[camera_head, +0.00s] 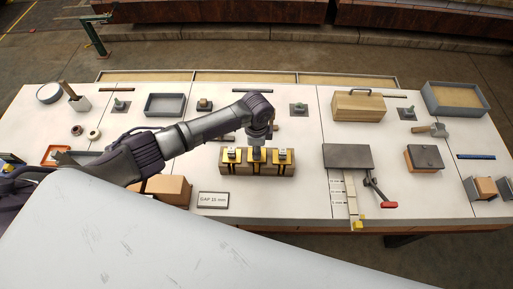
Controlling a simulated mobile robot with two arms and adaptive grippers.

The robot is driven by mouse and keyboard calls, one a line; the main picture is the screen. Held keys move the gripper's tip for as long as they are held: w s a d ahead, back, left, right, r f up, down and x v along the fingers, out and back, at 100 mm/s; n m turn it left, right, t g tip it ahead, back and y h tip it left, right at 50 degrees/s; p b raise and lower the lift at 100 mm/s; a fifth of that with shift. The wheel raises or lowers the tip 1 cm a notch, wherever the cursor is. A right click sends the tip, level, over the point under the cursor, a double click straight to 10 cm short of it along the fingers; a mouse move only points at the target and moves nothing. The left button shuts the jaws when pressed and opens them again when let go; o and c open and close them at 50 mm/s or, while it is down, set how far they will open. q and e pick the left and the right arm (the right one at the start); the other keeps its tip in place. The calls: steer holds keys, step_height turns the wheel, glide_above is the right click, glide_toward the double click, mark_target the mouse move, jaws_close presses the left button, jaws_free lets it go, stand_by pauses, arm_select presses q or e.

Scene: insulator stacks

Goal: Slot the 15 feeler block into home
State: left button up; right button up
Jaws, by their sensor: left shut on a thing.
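My left gripper (257,153) reaches in from the left and points down at the middle of a wooden block rack (290,169) with yellow and dark fittings. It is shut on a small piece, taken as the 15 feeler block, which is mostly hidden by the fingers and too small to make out. Similar pale-topped pieces stand to the left (231,154) and right (282,154) of the gripper. I cannot tell whether the held piece touches the rack. A sign reading "GAP 15 mm" (213,200) stands in front of the rack. My right gripper is not in view.
A brown box (167,189) stands left of the sign. A dark plate (348,156), a pale scale strip (351,196) and a red-handled tool (380,195) lie to the right. A wooden box (358,107) and grey trays stand behind. The white table (300,203) is bare right of the sign.

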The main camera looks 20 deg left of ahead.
arm_select(q)
steer(key=shift+f, duration=0.5)
steer(key=o, duration=1)
steer(key=shift+o, duration=0.2)
step_height(320, 180, up, 12)
steer(key=shift+s, duration=0.1)
